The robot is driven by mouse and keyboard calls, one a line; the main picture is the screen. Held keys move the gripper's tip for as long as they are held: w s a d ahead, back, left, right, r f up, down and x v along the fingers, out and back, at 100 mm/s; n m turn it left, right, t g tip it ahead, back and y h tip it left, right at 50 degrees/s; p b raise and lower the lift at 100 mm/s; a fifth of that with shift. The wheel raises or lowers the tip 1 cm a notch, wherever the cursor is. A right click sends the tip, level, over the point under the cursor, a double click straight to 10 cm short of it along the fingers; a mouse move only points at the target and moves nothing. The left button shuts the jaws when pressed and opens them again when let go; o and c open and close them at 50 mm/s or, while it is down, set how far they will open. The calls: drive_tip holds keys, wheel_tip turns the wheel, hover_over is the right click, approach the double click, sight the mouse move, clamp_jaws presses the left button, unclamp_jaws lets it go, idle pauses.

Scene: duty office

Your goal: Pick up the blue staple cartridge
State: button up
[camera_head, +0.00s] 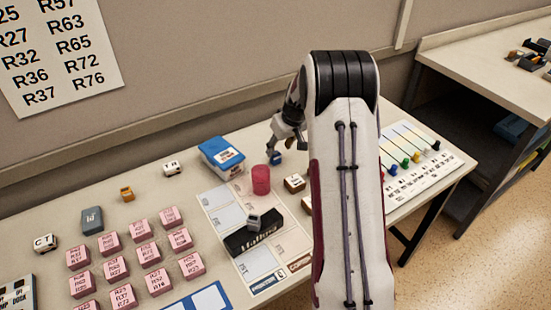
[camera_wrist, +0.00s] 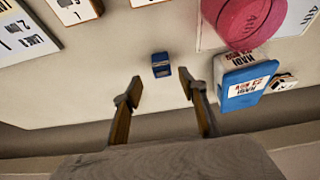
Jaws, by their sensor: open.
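The blue staple cartridge (camera_head: 276,159) is a small blue block on the table, right of the blue box. In the wrist view the cartridge (camera_wrist: 161,64) lies alone on bare table, just beyond the fingertips and roughly centred between them. My gripper (camera_head: 286,148) is above and close to it in the head view, partly hidden by my arm. In the wrist view my gripper (camera_wrist: 162,91) has its two fingers spread apart with nothing between them. The cartridge is apart from both fingers.
A blue-and-white box (camera_head: 221,154) and a pink cylinder (camera_head: 261,180) stand left of the cartridge. A small wooden block (camera_head: 295,183) is nearby. Several pink blocks (camera_head: 145,254) fill the table's left part. A board with coloured pegs (camera_head: 410,165) lies right. A wall runs behind.

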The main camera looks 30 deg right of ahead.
sight(276, 154)
drive_tip(key=shift+f, duration=0.1)
drive_tip(key=shift+a+x, duration=0.15)
drive_tip(key=shift+x, duration=0.55)
drive_tip(key=shift+a+x, duration=0.1)
drive_tip(key=shift+x, duration=1.7)
drive_tip(key=c, duration=1.1)
